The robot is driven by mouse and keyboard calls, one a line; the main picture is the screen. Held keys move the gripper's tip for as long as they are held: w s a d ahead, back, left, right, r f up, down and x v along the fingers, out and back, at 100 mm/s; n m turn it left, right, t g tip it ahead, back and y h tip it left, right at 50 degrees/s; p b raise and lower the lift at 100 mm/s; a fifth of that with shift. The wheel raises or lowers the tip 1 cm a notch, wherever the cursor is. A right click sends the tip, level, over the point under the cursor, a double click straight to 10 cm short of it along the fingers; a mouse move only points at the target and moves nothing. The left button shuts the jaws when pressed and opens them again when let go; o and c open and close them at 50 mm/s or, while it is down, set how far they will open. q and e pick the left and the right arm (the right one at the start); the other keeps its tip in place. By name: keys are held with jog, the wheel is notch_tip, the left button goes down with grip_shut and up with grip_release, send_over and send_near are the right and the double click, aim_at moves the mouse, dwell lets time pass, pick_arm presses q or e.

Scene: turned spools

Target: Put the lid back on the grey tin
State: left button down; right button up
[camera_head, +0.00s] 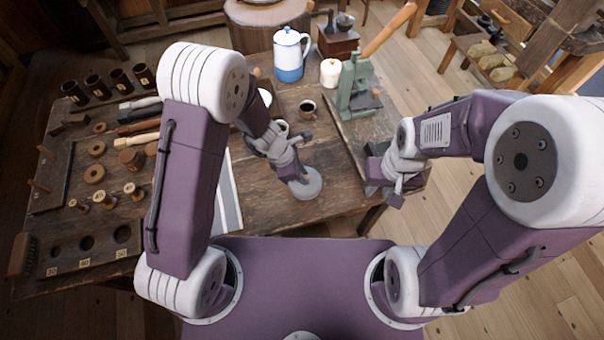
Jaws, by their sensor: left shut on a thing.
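My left gripper (301,178) reaches down over the middle of the table and is shut on a grey round lid (311,190). The lid looks like a flat disc near the table's front part; I cannot tell whether it touches anything below. A light grey rounded thing (283,125) shows just behind the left gripper and is partly hidden by it. It may be the grey tin, but I cannot tell for sure. My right gripper (393,193) is over the table's right front corner, apart from the lid. Its fingers are too small and overlapped to read.
Spools, tools and a holed board (85,246) fill the left. Bare wood (345,170) lies between the grippers.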

pick_arm(q)
jog(key=c, duration=0.8)
grip_release()
jog(key=shift+o, duration=0.2)
notch_tip(320, 180, up, 7)
jog(key=p, duration=0.6)
jog(key=shift+p, duration=0.3)
grip_shut()
